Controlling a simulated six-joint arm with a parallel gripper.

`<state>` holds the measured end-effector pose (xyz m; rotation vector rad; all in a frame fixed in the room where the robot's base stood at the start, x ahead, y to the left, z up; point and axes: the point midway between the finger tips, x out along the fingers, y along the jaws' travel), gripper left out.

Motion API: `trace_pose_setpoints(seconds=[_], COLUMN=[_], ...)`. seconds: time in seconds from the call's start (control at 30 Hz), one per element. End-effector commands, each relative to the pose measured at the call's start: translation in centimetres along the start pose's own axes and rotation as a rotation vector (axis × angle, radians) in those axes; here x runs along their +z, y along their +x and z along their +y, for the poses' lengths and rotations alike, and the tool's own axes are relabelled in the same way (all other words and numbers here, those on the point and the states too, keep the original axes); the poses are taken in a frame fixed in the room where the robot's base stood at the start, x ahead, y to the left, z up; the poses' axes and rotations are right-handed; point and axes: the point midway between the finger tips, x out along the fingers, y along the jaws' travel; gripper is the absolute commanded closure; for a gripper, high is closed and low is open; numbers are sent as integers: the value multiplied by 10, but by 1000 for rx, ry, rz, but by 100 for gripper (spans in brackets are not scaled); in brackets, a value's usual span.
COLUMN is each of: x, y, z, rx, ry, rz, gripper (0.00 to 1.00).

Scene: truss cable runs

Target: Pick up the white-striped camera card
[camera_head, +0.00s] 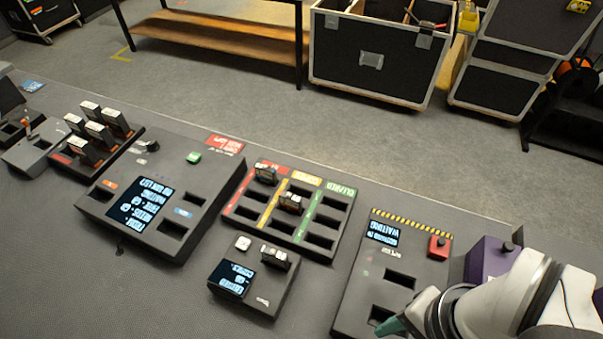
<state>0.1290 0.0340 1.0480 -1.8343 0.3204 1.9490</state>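Several dark cards stand upright in slots, too small for me to be sure which has white stripes. One card (275,258) with light marks on top stands in the small reader box (262,303) at the front middle. Two more cards, one at the back left (265,174) and one near the middle (291,202), stand in the tray with red, yellow and green stripes (334,236). Several white-topped cards (98,131) stand in the rack at the left. My gripper (391,326) shows only as a teal tip at the bottom right, over the station with the hazard strip, apart from these cards. Its opening is hidden.
A large console (210,178) with a lit screen stands left of the striped tray. The hazard-striped station (346,310) has a red button (438,247) and open slots. A purple box (487,259) stands right of it. Bare table lies at the front left.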

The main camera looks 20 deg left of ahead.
Motion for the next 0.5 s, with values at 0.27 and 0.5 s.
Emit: trace_pose_setpoints(seconds=[0.27,0.5], x=[0,-37], y=[0,-19], z=[0,-105], rx=[0,129], ry=[-1,-852], rz=[0,-60], gripper=[45,45])
